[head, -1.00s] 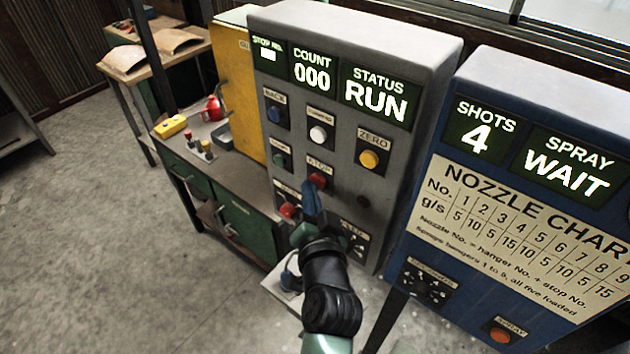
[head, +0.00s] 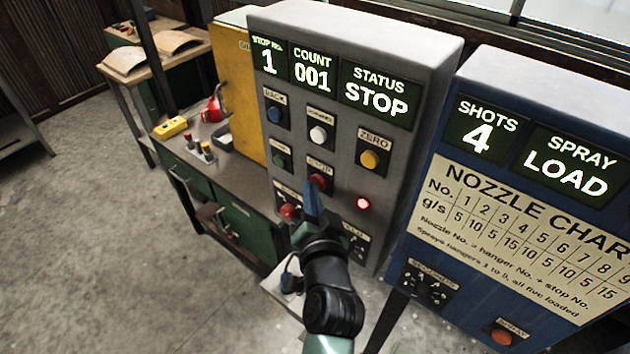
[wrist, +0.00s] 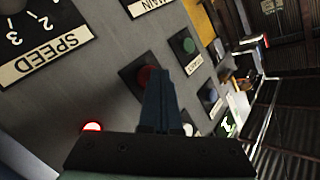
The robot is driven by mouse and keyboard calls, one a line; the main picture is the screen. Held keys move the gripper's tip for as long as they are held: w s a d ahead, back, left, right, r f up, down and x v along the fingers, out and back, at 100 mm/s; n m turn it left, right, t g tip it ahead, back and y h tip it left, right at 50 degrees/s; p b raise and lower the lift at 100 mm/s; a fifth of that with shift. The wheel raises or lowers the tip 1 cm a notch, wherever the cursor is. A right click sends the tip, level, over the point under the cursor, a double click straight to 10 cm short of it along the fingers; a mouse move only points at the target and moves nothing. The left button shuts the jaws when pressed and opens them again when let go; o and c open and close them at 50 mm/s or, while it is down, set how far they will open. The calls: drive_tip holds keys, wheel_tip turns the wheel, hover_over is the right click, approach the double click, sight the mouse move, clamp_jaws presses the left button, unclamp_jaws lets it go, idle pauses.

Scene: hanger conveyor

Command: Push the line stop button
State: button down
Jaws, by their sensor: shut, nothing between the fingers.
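The red stop button (head: 318,181) sits on the grey control panel (head: 427,50) under a STOP label. My gripper (head: 311,192) is shut and empty, its blue fingertips right in front of the button's lower part. In the wrist view the closed fingers (wrist: 160,90) overlap the red button (wrist: 147,78); whether they touch it I cannot tell. The panel's displays read stop no. 1, count 001 and status STOP (head: 377,97). A small red lamp (head: 363,203) is lit to the right of the button.
Blue, white, green and yellow buttons surround the stop button. Another red button (head: 289,211) is close at lower left. A blue spray panel (head: 440,230) stands on the right, its display reading LOAD. A workbench (head: 235,180) stands behind left. Floor on the left is clear.

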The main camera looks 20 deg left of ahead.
drive_tip(key=shift+s, duration=0.1)
drive_tip(key=s+p, duration=0.1)
drive_tip(key=s, duration=0.1)
drive_tip(key=s+a, duration=0.1)
drive_tip(key=s+a+p, duration=0.1)
drive_tip(key=s, duration=0.1)
drive_tip(key=shift+s+p, duration=0.3)
drive_tip(key=shift+p, duration=0.05)
idle(0.6)
